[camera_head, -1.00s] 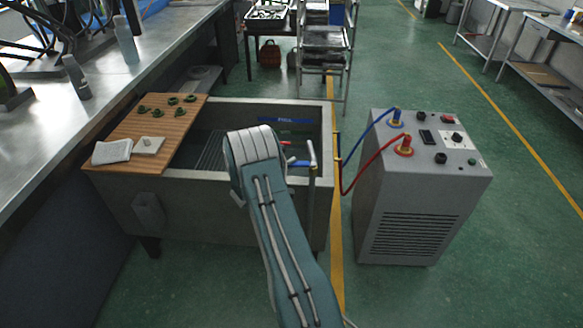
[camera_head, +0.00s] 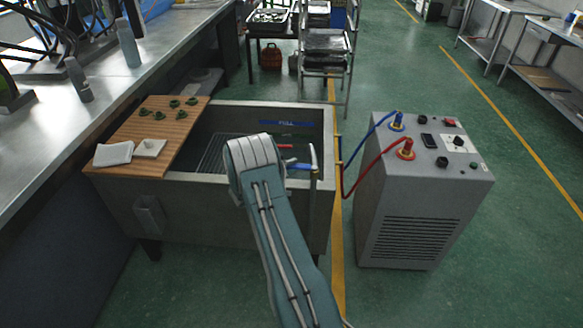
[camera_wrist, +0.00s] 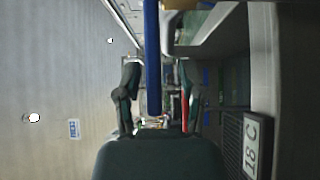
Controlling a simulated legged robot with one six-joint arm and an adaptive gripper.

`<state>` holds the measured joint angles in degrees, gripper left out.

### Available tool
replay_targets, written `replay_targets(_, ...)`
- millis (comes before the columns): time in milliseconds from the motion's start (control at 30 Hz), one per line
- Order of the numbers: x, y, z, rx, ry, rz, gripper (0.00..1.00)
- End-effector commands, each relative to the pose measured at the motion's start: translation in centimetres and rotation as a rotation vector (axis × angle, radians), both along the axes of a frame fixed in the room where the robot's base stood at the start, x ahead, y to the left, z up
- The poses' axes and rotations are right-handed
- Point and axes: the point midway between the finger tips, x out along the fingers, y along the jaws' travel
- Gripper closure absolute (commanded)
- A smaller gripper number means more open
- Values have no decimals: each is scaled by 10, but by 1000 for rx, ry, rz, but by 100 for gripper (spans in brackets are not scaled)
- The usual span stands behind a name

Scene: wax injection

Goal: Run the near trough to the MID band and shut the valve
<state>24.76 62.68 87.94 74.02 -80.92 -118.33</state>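The near trough (camera_head: 222,210) is a grey metal tank with a wire rack (camera_head: 213,153) inside. Blue "FULL" lettering (camera_head: 287,123) marks its far inner wall. My arm hides part of the inside; I cannot tell the water level. An upright pipe (camera_head: 313,170) at the right wall carries the blue valve lever (camera_head: 300,167). In the wrist view the lever (camera_wrist: 153,60) runs between the fingers of my gripper (camera_wrist: 156,88). The fingers stand apart, with gaps on both sides of the lever. In the head view my arm hides the fingers.
A wooden board (camera_head: 130,150) with green pieces and a white pad covers the trough's left side. A grey chiller (camera_head: 415,200) with red and blue hoses stands at right. A small "18 C" display (camera_wrist: 251,146) shows in the wrist view. A bench (camera_head: 110,100) lines the left.

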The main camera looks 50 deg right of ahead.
Motion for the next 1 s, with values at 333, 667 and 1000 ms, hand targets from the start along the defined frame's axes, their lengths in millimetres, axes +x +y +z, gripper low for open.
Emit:
replay_targets(333,2,16,2,-2,-2,1,49)
replay_targets(667,11,83,1,-1,-1,3,49)
replay_targets(1000,15,118,0,-1,0,0,49)
